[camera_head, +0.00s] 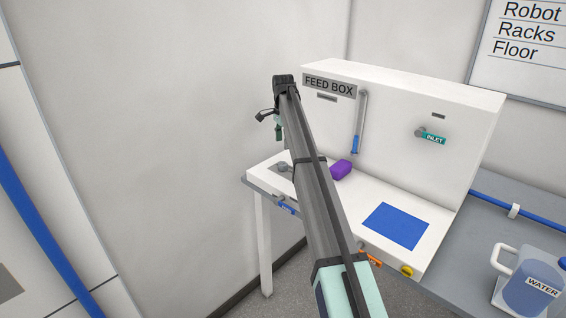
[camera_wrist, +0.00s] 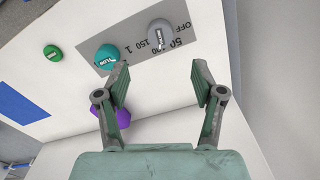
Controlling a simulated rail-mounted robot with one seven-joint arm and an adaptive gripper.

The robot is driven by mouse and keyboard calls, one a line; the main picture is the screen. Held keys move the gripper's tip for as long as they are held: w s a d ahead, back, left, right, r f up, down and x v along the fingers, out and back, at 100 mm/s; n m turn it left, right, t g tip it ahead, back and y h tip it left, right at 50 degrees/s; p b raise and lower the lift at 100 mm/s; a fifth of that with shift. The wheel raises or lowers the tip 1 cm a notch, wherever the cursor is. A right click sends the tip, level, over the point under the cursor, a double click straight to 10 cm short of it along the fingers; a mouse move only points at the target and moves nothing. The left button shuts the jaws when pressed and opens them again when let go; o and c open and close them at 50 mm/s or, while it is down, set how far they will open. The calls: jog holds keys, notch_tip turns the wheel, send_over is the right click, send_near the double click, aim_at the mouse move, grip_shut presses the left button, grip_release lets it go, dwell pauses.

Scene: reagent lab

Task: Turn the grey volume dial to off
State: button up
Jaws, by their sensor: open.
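The grey dial (camera_wrist: 161,35) shows near the top of the wrist view, on a grey panel (camera_wrist: 125,22) with printed marks including OFF, 50 and 150 beside it. White lettering runs across its face; I cannot tell which mark it points to. A teal dial (camera_wrist: 107,57) sits to its left on the panel. My gripper (camera_wrist: 162,78) is open and empty, its fingers spread below the grey dial in the wrist view and apart from it. In the head view my gripper (camera_head: 272,126) hangs above the panel's left end; the grey dial (camera_head: 283,167) is small there.
A purple object (camera_head: 341,170) lies near the panel, partly behind my left finger in the wrist view. A blue mat (camera_head: 396,226), a green knob (camera_wrist: 53,52) and an upright blue-handled lever (camera_head: 358,125) are nearby. The feed box wall (camera_head: 395,120) rises behind. A water jug (camera_head: 530,285) stands right.

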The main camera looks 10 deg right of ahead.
aim_at(283, 164)
notch_tip(283, 164, down, 11)
jog(key=shift+r+p, duration=0.2)
jog(key=shift+p, duration=0.9)
jog(key=c, duration=1.1)
